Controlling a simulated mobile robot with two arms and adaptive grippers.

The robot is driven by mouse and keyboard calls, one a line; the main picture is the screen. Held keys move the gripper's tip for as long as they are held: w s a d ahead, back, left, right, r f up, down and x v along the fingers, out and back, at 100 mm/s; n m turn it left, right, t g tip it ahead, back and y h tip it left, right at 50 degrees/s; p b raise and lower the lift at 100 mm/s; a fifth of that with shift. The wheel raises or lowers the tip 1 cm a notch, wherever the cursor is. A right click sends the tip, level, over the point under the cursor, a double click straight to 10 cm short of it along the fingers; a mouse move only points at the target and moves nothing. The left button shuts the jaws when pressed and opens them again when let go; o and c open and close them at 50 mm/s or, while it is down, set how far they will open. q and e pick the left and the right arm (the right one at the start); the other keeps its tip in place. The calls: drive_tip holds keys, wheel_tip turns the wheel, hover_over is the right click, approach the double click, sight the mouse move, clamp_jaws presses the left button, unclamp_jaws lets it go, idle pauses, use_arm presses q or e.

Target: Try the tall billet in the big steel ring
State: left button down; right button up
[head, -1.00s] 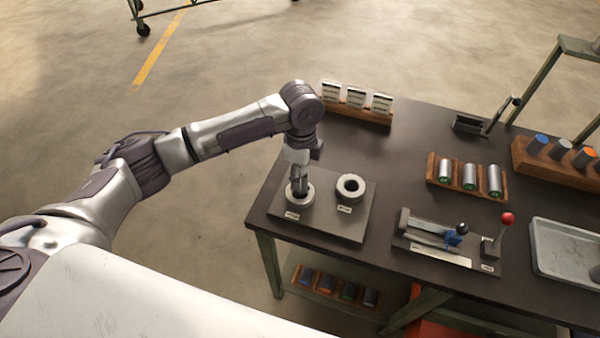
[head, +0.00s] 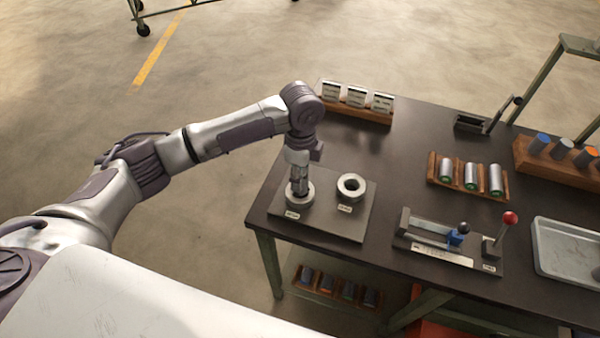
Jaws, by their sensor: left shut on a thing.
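My left gripper (head: 299,187) points straight down over the left steel ring (head: 300,200) on the grey plate (head: 328,231). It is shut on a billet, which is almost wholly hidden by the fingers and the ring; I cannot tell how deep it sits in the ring. The fingertips are at the ring's opening. A second steel ring (head: 352,187) stands empty to the right on the same plate. Each ring has a small label, too small to read. My right gripper is not in view.
A wooden rack (head: 466,179) holds several steel billets. A clamp fixture (head: 437,239) with a red-knobbed lever (head: 509,218) stands at the front, a grey tray (head: 540,262) to its right. White cards stand in a holder (head: 356,111) at the back. The table's middle is clear.

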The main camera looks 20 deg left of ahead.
use_arm(q)
drive_tip(key=shift+f, duration=0.25)
drive_tip(key=shift+s+f, duration=0.15)
drive_tip(key=shift+f, duration=0.05)
idle(0.7)
drive_tip(key=shift+r, duration=0.1)
drive_tip(key=shift+r+p, duration=0.1)
drive_tip(key=shift+p, duration=0.3)
drive_tip(key=shift+w+r+p, duration=0.2)
drive_tip(key=shift+p, duration=0.1)
idle(0.4)
drive_tip(key=shift+s+f, duration=0.2)
drive_tip(key=shift+f, duration=0.2)
idle(0.7)
drive_tip(key=shift+r, duration=0.1)
drive_tip(key=shift+w+r+p, duration=0.1)
drive_tip(key=shift+r+p, duration=0.05)
drive_tip(key=shift+p, duration=0.45)
